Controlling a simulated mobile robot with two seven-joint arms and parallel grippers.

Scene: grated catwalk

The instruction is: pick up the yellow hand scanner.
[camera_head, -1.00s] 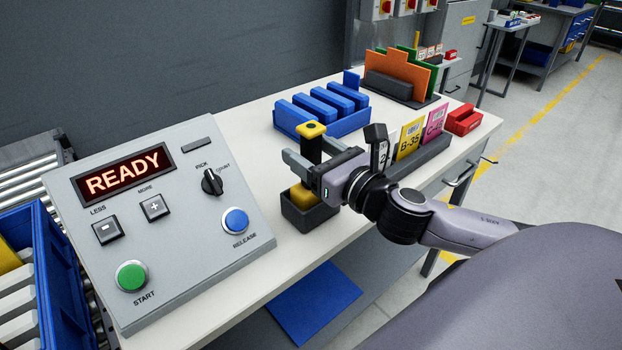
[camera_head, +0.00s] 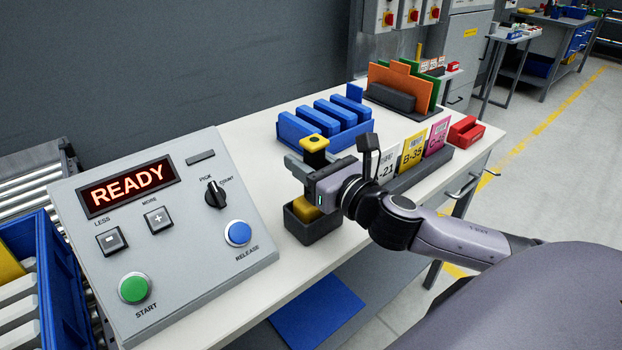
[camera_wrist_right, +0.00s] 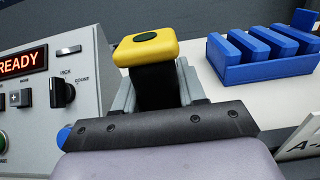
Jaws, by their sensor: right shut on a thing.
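The yellow hand scanner (camera_head: 314,143) has a yellow head on a dark handle and stands upright in a dark grey holder (camera_head: 313,230). A yellow lower part (camera_head: 305,208) shows at the holder's mouth. My right gripper (camera_head: 299,168) is shut on the scanner's dark handle, just below the head. In the right wrist view the scanner's yellow head (camera_wrist_right: 147,46) rises above the fingers, with the dark handle (camera_wrist_right: 154,88) between them. Most of the handle is hidden behind my gripper in the head view. My left gripper is not in view.
A grey control panel (camera_head: 178,275) reading READY stands left of the holder. A blue rack of blue packs (camera_head: 325,122) is behind. Label cards (camera_head: 412,152) and a red box (camera_head: 466,132) are to the right. Bare worktop (camera_head: 250,150) lies between panel and rack.

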